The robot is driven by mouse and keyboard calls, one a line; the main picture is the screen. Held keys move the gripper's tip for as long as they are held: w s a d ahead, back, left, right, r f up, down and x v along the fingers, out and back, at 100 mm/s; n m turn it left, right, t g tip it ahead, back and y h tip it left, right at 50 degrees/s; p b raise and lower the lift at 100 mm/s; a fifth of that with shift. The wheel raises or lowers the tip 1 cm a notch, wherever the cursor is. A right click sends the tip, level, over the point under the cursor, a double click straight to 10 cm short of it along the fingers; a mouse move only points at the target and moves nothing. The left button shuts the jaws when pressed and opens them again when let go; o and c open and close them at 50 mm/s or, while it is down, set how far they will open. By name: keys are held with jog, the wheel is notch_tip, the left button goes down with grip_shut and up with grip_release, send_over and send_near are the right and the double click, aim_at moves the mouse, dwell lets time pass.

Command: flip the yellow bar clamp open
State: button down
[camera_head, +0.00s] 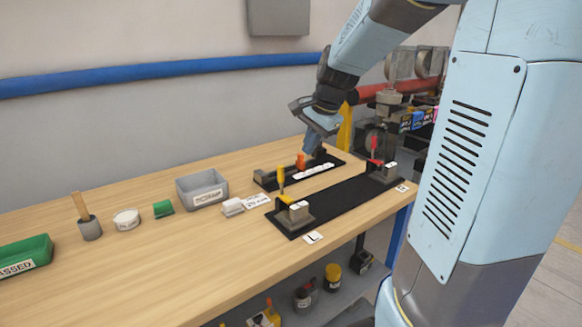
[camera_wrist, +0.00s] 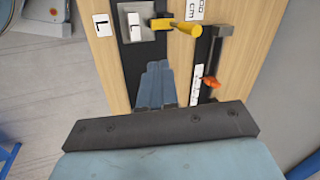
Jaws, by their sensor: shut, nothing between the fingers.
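The yellow bar clamp (camera_head: 282,182) is on the left end of a long black fixture (camera_head: 335,203), by a grey block (camera_head: 299,211). Its handle stands upright in the head view. In the wrist view the yellow clamp (camera_wrist: 183,26) is at the top, its handle pointing toward the camera. In the wrist view my gripper's fingers (camera_wrist: 157,84) are together and empty, over the black fixture.
A red clamp (camera_head: 374,150) is at the fixture's right end. Behind is a black rail with an orange lever (camera_head: 300,161). A grey bin (camera_head: 202,188), green block (camera_head: 163,209), white tub (camera_head: 127,219) and green tray (camera_head: 27,255) stand left.

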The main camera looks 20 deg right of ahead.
jog(key=x, duration=0.3)
jog(key=w+x, duration=0.1)
jog(key=x, duration=0.3)
jog(key=a+x, duration=0.1)
jog(key=x, duration=0.3)
jog(key=shift+w+r, duration=0.3)
jog(key=shift+r, duration=0.1)
jog(key=shift+w+a, duration=0.4)
jog(key=shift+w, duration=0.45)
jog(key=shift+a, duration=0.1)
